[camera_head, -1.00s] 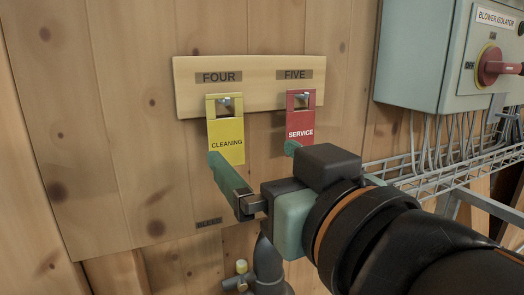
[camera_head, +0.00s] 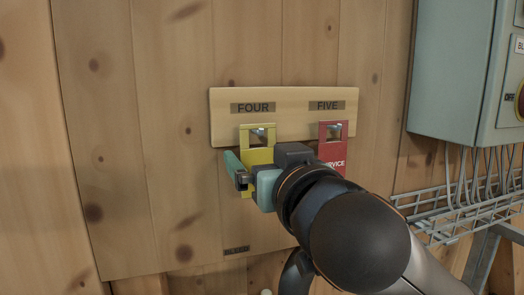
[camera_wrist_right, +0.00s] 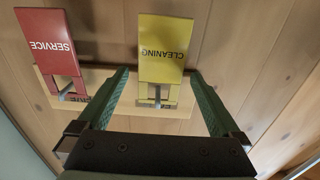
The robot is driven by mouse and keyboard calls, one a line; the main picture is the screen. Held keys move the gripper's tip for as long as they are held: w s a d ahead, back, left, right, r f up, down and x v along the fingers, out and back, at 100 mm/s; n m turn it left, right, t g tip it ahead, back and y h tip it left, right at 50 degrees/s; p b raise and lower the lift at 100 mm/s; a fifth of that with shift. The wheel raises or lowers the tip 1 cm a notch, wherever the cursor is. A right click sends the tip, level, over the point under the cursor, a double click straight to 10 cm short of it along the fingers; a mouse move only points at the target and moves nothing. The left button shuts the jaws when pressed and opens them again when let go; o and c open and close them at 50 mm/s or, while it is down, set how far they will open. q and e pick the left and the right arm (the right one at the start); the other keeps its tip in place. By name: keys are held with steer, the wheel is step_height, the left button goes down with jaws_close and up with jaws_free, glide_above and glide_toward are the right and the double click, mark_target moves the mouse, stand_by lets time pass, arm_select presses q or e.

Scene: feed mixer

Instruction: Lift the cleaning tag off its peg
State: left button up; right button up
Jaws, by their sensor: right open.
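The yellow cleaning tag (camera_head: 257,156) hangs on its peg (camera_wrist_right: 157,97) under the label FOUR. In the head view my right gripper covers its lower part. In the right wrist view the tag (camera_wrist_right: 164,50) shows whole, with its lettering upside down. The peg comes through the cutout at its end. My right gripper (camera_wrist_right: 158,78) is open, with one green finger on each side of the tag and a visible gap to both edges. My left gripper is not in view.
A red service tag (camera_head: 333,145) hangs on its own peg under FIVE, close to the right; my arm partly hides it. Both pegs are on a pale wooden board (camera_head: 290,110). A grey-green isolator box (camera_head: 455,75) and wire tray (camera_head: 470,205) stand at right. The wall at left is clear.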

steer(key=shift+w+a, duration=0.1)
steer(key=shift+w, duration=0.2)
steer(key=shift+c, duration=0.4)
steer(key=c, duration=1.2)
steer(key=shift+c, duration=0.2)
steer(key=shift+r, duration=0.2)
steer(key=shift+r+p, duration=0.4)
steer(key=shift+p, duration=0.15)
steer(key=shift+r, duration=0.1)
steer(key=shift+s, duration=0.15)
steer(key=v, duration=0.9)
